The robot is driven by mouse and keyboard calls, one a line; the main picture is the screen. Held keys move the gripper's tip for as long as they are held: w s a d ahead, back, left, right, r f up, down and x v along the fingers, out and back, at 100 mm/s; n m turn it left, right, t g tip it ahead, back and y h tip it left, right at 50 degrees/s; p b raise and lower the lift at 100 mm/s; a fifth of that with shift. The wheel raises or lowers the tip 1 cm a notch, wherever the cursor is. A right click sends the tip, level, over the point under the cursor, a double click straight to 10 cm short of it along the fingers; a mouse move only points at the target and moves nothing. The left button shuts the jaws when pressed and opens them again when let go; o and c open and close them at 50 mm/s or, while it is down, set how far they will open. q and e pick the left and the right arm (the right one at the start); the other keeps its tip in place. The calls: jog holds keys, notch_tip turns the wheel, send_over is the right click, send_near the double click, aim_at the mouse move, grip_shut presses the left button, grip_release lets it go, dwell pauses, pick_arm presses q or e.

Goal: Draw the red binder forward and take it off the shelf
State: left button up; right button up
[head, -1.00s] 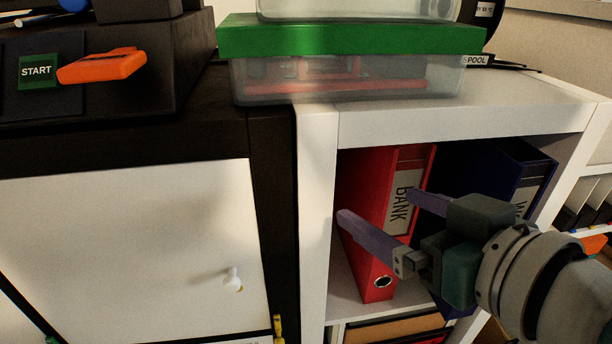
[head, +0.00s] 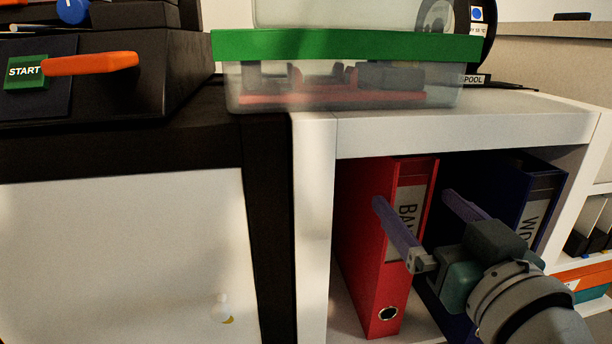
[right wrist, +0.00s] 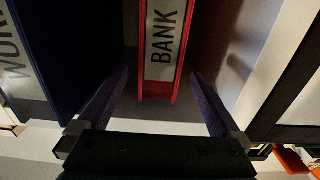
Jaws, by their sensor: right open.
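The red binder (head: 374,240), its spine label reading BANK, stands upright in the white shelf's upper compartment, towards the left side. It shows centred in the right wrist view (right wrist: 163,85). My right gripper (head: 412,199) is open and empty at the front of the compartment. In the head view its left finger crosses the binder's spine and label, and its right finger lies right of the binder. In the right wrist view the gripper (right wrist: 160,76) has a finger on either side of the binder, with gaps showing. I cannot tell whether the fingertips reach past the spine. My left gripper is out of view.
A dark blue binder (head: 533,190) stands right of the red one, partly hidden by my gripper. The white shelf's top board (head: 450,125) and left post (head: 312,230) frame the compartment. A green-lidded clear box (head: 340,45) stands on top. A dark-framed white cabinet (head: 120,260) is at left.

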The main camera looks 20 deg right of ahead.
jog(key=p, duration=0.1)
send_over(364, 211)
jog(key=s+d, duration=0.2)
jog(key=s, duration=0.1)
jog(key=shift+d, duration=0.1)
jog(key=shift+c, duration=0.2)
grip_shut()
dwell(0.3)
